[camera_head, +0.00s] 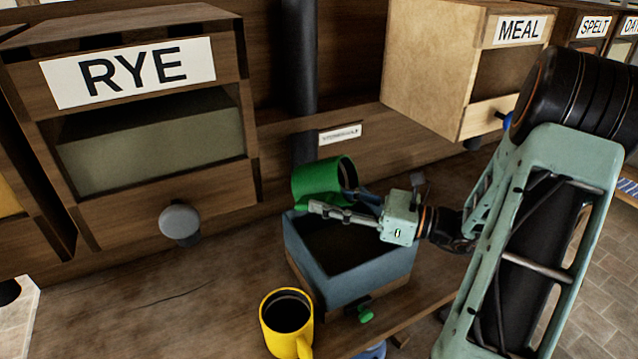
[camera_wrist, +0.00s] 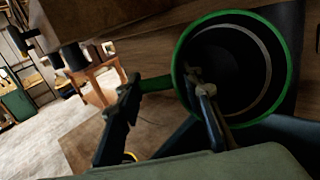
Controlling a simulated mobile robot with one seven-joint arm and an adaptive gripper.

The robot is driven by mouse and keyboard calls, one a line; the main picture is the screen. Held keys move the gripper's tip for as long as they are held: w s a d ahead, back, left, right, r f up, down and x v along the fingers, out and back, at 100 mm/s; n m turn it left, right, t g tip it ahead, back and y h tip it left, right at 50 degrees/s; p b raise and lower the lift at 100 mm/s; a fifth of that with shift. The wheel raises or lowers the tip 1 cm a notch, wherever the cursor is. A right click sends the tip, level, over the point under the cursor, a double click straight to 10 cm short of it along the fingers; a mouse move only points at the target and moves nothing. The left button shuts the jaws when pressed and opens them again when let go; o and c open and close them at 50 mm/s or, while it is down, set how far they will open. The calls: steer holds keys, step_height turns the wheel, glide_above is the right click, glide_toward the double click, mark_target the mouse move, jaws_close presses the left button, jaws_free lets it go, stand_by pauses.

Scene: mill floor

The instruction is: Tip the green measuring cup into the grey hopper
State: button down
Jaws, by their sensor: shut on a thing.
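The green measuring cup (camera_head: 316,182) is tilted on its side above the back left rim of the grey hopper (camera_head: 306,262), its mouth toward the right. My gripper (camera_head: 318,208) reaches in from the right over the hopper and is shut on the cup. In the wrist view, the cup's green rim (camera_wrist: 181,53) faces the camera, with a green handle (camera_wrist: 155,84) between the fingers (camera_wrist: 165,92). The cup's inside is dark; I cannot tell whether anything is in it. The hopper's inside is also dark, with no clear contents.
A yellow mug (camera_head: 274,327) with dark contents stands left of and in front of the hopper. A dark vertical pipe (camera_head: 303,75) rises behind the cup. The RYE bin (camera_head: 215,125) is at left, the MEAL bin (camera_head: 425,70) at back right. Bench space before the RYE bin is clear.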

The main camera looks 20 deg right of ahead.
steer(key=shift+r+g+h+p, duration=0.4)
steer(key=shift+g+h+p, duration=0.25)
steer(key=shift+p, duration=1.2)
steer(key=shift+r+g+h+p, duration=0.4)
steer(key=shift+h+p, duration=0.45)
steer(key=shift+p, duration=0.95)
steer(key=g+h+p, duration=0.1)
steer(key=p, duration=0.1)
steer(key=g+h+p, duration=0.1)
steer(key=p, duration=0.1)
steer(key=shift+r+p, duration=0.3)
steer(key=shift+p, duration=0.05)
steer(key=shift+w+g+h, duration=0.1)
steer(key=shift+g+h, duration=0.25)
steer(key=shift+h, duration=0.25)
steer(key=shift+a+r+g+h, duration=0.15)
steer(key=shift+r+g+h, duration=0.15)
steer(key=shift+g+h, duration=0.45)
steer(key=shift+r+g+h, duration=0.35)
steer(key=shift+g+h, duration=0.3)
steer(key=shift+h, duration=0.9)
steer(key=shift+r, duration=0.1)
steer(key=shift+r, duration=1.95)
